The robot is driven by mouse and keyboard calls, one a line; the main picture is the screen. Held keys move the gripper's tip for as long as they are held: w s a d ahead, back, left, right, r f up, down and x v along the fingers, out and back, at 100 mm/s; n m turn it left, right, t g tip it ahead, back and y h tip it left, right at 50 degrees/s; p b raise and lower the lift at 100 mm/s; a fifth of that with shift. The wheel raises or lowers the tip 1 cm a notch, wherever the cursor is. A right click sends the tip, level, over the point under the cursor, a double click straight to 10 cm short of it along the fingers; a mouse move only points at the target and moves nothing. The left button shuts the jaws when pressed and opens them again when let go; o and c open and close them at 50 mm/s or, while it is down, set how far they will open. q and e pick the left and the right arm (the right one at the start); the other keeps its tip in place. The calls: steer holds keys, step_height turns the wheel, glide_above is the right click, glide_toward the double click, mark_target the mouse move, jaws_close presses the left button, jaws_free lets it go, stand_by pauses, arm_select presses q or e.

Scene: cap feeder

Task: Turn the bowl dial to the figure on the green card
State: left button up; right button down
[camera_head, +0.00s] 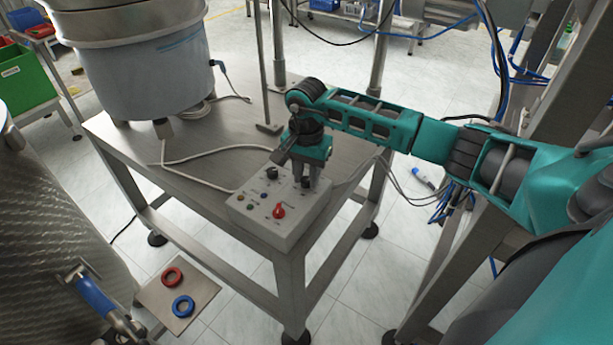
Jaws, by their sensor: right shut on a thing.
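A pale grey control box (275,232) sits on the steel table. Its top carries a red knob (279,211), a black dial (271,173) at the back left, several small buttons and another black dial (306,184) at the back right. My right gripper (305,178) points down over the back right and is shut on that dial, which its fingers partly hide. The dial's figures are too small to read. I cannot make out a green card. The large round feeder bowl (140,70) stands on the table at the left. My left gripper is not in view.
The steel table (215,150) has bare room between bowl and box, crossed by a pale cable (205,158). A thin post (262,70) stands behind the box. A metal tank (55,220) with a blue handle is at the left. Red and blue rings lie on a low plate (195,322).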

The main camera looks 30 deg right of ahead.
steer(key=m, duration=1.2)
steer(key=shift+r+m, duration=0.1)
steer(key=shift+m, duration=0.3)
steer(key=m, duration=0.2)
steer(key=shift+d+m+p, duration=0.1)
steer(key=shift+m+p, duration=0.2)
steer(key=m, duration=0.3)
steer(key=shift+m+p, duration=0.4)
steer(key=m+p, duration=0.1)
steer(key=m, duration=0.4)
steer(key=shift+m, duration=0.3)
steer(key=shift+p, duration=0.3)
steer(key=c, duration=0.9)
jaws_free()
